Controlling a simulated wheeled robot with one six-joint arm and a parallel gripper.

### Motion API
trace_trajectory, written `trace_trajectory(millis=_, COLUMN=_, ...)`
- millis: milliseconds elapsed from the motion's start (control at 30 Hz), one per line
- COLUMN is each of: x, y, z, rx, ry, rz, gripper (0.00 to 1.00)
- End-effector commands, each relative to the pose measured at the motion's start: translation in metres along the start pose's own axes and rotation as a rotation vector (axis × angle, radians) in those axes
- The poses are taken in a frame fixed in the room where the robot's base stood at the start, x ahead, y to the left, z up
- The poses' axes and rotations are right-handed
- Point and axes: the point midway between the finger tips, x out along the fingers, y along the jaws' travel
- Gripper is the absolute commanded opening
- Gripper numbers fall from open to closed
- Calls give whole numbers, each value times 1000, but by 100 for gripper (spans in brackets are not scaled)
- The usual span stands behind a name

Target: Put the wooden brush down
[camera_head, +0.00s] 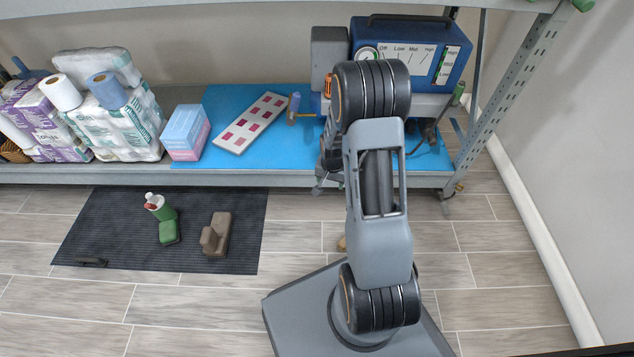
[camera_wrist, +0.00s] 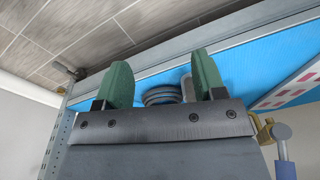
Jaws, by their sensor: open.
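My gripper (camera_wrist: 162,78) is open, its two green fingers spread apart with nothing held between them in the wrist view. It is at the front edge of the shelf; in the head view my arm hides most of it. I cannot make out the wooden brush for certain. A small tan piece (camera_head: 342,243) shows on the floor beside my arm, mostly hidden by it; I cannot tell whether it is the brush. A grey coiled thing (camera_wrist: 160,95) shows beyond the fingers, over the blue mat.
The blue mat (camera_head: 275,150) on the shelf holds a colour-swatch card (camera_head: 249,123), a blue-handled tool (camera_head: 294,106) and a blue machine (camera_head: 440,65). Paper packs (camera_head: 115,120) stand at left. A dark floor mat (camera_head: 110,225) holds a bottle and blocks. A rack post (camera_head: 515,80) stands at right.

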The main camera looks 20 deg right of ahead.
Motion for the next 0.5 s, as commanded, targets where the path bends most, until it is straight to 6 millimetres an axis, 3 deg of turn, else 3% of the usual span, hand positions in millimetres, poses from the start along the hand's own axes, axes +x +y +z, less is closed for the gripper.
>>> trace_trajectory(millis=33, x=-35, y=-10, z=6, rx=-62, ry=22, rz=-13, gripper=64)
trace_trajectory(millis=200, x=-127, y=-26, z=45, rx=-277, ry=55, rz=-38, gripper=64)
trace_trajectory(millis=300, x=-170, y=-27, z=75, rx=-394, ry=74, rz=-52, gripper=64)
trace_trajectory(millis=500, x=-223, y=-17, z=127, rx=-583, ry=105, rz=-75, gripper=64)
